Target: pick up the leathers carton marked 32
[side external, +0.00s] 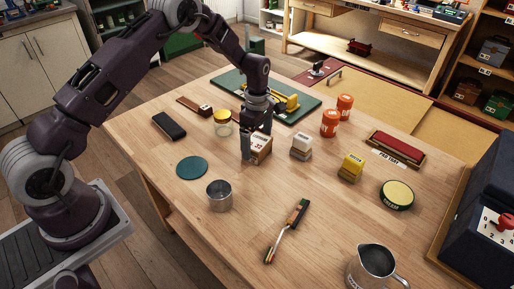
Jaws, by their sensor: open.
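A brown carton (262,149) with a white label stands near the middle of the wooden table. The small marking looks like 32, but it is hard to read. My gripper (254,143) is open and points down right at this carton, low over the table. One finger shows at the carton's left side. The other finger is partly hidden, so I cannot tell whether both jaws straddle the carton or touch it.
A white-grey carton (301,147) and a yellow carton (351,167) stand to the right. A yellow-lidded jar (223,124) is close on the left. Orange tubs (330,123) stand behind.

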